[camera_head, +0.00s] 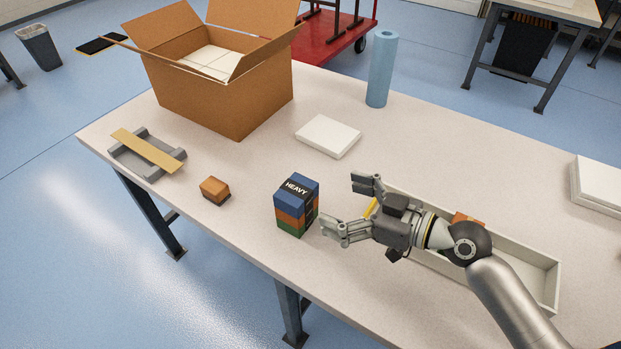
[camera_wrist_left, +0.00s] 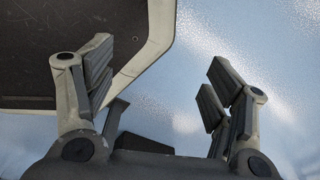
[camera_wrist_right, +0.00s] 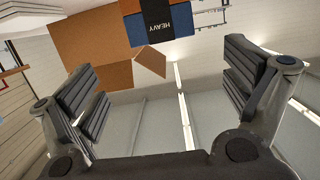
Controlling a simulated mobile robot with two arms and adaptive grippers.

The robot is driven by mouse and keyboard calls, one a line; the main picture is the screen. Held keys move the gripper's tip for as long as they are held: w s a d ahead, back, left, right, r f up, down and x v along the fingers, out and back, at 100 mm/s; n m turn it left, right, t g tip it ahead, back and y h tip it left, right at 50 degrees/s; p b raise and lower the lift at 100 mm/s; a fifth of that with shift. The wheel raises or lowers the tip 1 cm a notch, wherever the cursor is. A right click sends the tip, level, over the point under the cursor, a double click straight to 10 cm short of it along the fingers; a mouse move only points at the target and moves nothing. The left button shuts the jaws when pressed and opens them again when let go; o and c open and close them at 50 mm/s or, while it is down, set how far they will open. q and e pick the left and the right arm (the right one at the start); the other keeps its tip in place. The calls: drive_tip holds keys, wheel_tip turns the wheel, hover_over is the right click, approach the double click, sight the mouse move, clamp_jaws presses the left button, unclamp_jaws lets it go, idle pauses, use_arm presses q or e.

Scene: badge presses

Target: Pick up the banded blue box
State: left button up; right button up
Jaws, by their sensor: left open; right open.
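The banded blue box (camera_head: 297,205) stands upright on the table, with a blue top, orange and green bands below and a black strip reading HEAVY. My right gripper (camera_head: 345,203) is open just to the right of the box, its fingers pointing at it with a small gap and nothing between them. In the right wrist view the box (camera_wrist_right: 150,20) shows at the top, beyond the open fingers (camera_wrist_right: 163,75). My left gripper is out of the head view; in the left wrist view its fingers (camera_wrist_left: 160,78) are open and empty above blue floor.
A small orange block (camera_head: 214,190) and a grey cradle with a tan strip (camera_head: 147,150) lie to the left. A large open carton (camera_head: 215,95), a white slab (camera_head: 328,135) and a blue roll (camera_head: 381,70) stand behind. A long pale tray (camera_head: 540,280) lies under my right arm.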

sight(304, 193)
drive_tip(key=p+x, duration=0.1)
drive_tip(key=x, duration=0.5)
drive_tip(key=shift+s+a+p, duration=0.1)
drive_tip(key=shift+a+p, duration=0.15)
drive_tip(key=shift+p, duration=0.05)
drive_tip(key=x, duration=0.2)
drive_tip(key=p+x, duration=0.1)
drive_tip(key=x, duration=0.1)
drive_tip(key=shift+f, duration=0.4)
use_arm(q)
drive_tip(key=r, duration=0.2)
drive_tip(key=shift+s+a+r, duration=0.15)
drive_tip(key=shift+s+r, duration=0.1)
drive_tip(key=shift+r, duration=0.1)
use_arm(e)
drive_tip(key=shift+a, duration=0.1)
use_arm(q)
drive_tip(key=shift+s, duration=0.1)
use_arm(e)
drive_tip(key=shift+c, duration=0.2)
drive_tip(key=shift+c, duration=1.1)
drive_tip(key=c, duration=1.1)
use_arm(q)
drive_tip(key=shift+s+a, duration=0.15)
drive_tip(key=shift+a, duration=0.1)
